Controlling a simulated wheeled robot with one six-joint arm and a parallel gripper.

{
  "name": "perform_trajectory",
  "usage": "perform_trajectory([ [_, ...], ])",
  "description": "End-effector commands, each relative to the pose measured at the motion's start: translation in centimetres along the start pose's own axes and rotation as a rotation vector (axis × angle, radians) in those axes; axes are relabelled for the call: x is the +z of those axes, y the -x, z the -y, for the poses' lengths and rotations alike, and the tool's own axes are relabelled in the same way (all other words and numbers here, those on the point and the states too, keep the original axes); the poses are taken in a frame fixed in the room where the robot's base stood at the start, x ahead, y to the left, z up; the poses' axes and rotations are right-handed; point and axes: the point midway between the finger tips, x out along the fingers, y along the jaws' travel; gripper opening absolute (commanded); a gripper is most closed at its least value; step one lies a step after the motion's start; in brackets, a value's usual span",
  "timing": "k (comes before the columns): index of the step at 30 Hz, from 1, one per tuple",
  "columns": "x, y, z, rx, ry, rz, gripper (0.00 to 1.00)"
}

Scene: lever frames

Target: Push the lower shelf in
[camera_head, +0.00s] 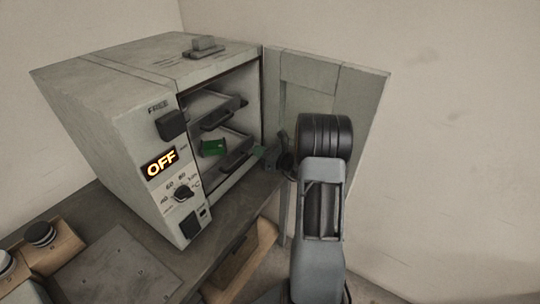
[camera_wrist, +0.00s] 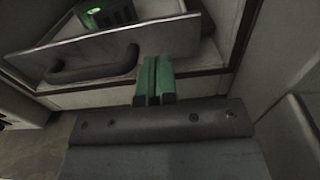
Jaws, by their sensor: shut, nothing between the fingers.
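The lower shelf (camera_head: 238,155) sits inside the open grey cabinet, its front with the dark handle facing the opening. A green object (camera_head: 213,147) lies on it. In the wrist view the shelf's front panel (camera_wrist: 170,32) runs across the top, with its curved handle (camera_wrist: 92,70) left of my fingers and part of the green object (camera_wrist: 108,12) behind. My gripper (camera_wrist: 154,62) is shut and empty, its green fingertips at the panel's right part. Whether they touch it I cannot tell. In the head view my gripper (camera_head: 259,151) is just right of the shelf handle.
The upper shelf (camera_head: 222,113) is above the lower one. The cabinet door (camera_head: 330,85) stands open on the right, close behind my arm. The cabinet front has a lit OFF display (camera_head: 161,163) and a knob (camera_head: 184,194). It stands on a dark table (camera_head: 235,205).

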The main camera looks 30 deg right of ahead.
Motion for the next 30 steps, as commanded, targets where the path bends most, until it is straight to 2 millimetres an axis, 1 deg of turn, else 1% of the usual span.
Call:
perform_trajectory([
  [1,0.1,-0.8,-0.1,0.003,0.000,0.000,0.00],
  [3,0.1,-1.5,-0.1,0.002,0.000,-0.001,0.00],
  [9,0.1,-2.9,0.0,0.001,0.001,0.000,0.00],
  [23,0.0,-3.3,0.0,0.001,0.001,0.000,0.00],
  [26,-0.4,-4.5,-0.1,0.004,0.005,0.000,0.00],
  [30,-0.4,-7.2,-0.1,0.004,0.005,0.001,0.00],
])
